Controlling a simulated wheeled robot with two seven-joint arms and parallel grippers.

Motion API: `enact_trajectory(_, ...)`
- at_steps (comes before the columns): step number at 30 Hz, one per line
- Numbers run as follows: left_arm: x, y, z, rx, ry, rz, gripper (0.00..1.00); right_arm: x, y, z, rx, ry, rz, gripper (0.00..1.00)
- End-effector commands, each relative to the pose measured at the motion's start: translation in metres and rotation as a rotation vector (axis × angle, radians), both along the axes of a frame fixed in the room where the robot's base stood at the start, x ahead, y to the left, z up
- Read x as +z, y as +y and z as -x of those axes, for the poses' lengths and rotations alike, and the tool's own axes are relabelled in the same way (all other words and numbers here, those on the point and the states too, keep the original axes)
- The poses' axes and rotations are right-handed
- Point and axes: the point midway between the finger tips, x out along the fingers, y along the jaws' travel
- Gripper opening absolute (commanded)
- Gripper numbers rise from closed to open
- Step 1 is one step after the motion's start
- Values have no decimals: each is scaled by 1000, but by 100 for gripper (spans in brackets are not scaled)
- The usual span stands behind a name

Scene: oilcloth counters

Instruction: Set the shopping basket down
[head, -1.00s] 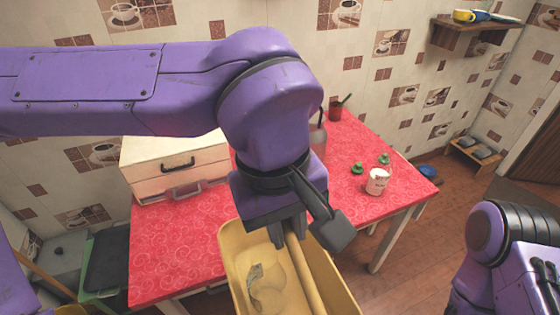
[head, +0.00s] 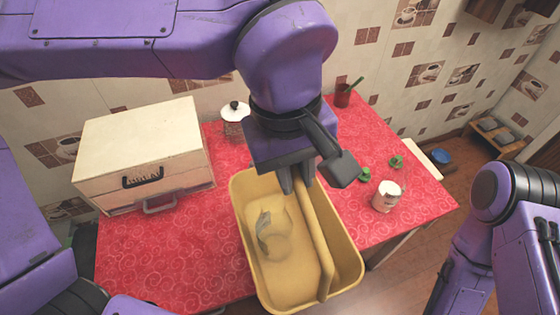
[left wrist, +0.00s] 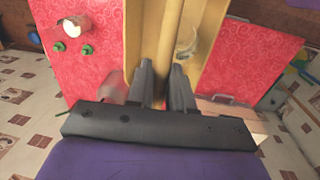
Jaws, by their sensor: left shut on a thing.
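The shopping basket is a yellow open tub (head: 345,255) with a bar-like handle (head: 315,240) running along its length. My left gripper (head: 298,182) is shut on the handle near its far end, and the basket hangs roughly level below it. The left wrist view shows the fingers (left wrist: 163,75) on both sides of the handle (left wrist: 170,40). A see-through vessel with a grey curved part (head: 264,235) lies in the basket. The basket overlaps the red table (head: 190,260) in the picture; I cannot tell whether its bottom touches the cloth. My right gripper is out of view.
A cream drawer box (head: 140,150) stands left of the basket. A lidded jar (head: 234,120) stands behind it. A white can (head: 386,197), green items (head: 396,161) and a red cup (head: 343,96) stand to the right. The table's front left is bare.

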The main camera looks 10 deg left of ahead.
Motion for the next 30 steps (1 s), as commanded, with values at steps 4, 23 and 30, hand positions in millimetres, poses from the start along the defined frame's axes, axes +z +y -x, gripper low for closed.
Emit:
enact_trajectory(4, -6, 6, -21, 5, 1, 2, 0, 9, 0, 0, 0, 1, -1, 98)
enact_trajectory(23, -79, 28, -114, 2, 0, 0, 0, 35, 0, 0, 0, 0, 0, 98)
enact_trajectory(30, -101, 31, -124, 0, 1, -2, 0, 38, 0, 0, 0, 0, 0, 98)
